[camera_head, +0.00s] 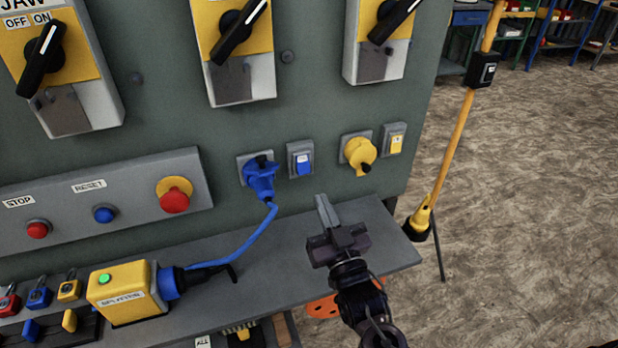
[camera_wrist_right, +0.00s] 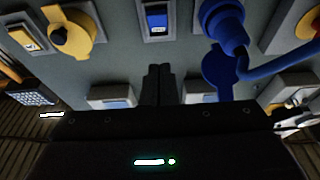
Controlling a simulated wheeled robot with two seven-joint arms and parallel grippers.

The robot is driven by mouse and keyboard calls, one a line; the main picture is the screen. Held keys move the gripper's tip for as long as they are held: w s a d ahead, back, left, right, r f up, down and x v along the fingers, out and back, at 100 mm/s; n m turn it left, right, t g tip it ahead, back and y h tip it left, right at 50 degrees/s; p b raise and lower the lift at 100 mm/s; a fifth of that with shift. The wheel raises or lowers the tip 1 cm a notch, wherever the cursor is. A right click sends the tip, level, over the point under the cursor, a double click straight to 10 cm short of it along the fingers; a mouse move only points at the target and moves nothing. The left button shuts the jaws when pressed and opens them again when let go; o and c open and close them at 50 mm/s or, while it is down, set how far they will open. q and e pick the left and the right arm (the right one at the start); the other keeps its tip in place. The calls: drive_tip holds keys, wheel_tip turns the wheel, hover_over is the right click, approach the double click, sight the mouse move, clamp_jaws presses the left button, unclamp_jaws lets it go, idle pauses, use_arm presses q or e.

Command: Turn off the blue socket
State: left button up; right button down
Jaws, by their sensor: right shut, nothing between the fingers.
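The blue socket (camera_head: 260,178) is on the green panel, with a blue plug and cable in it. Directly right of it is a blue rocker switch (camera_head: 302,166) in a grey frame. In the right wrist view the switch (camera_wrist_right: 157,18) is at top centre and the blue plug (camera_wrist_right: 222,25) is right of it. My right gripper (camera_head: 321,199) is shut and empty, its fingertips below and slightly right of the switch. In the wrist view the closed fingertips (camera_wrist_right: 160,69) appear below the switch, apart from it. My left gripper is not in view.
A yellow socket (camera_head: 358,153) and yellow switch (camera_head: 395,140) are to the right. A grey shelf (camera_head: 280,277) juts out below. The yellow splitter box (camera_head: 128,292) stands on it, joined to the blue cable (camera_head: 250,240). A red emergency button (camera_head: 174,200) is at left.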

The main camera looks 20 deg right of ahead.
sight(303, 166)
drive_tip(key=shift+w+a+p, duration=0.2)
drive_tip(key=shift+w+p, duration=0.25)
drive_tip(key=shift+w, duration=3.95)
drive_tip(key=shift+f, duration=0.15)
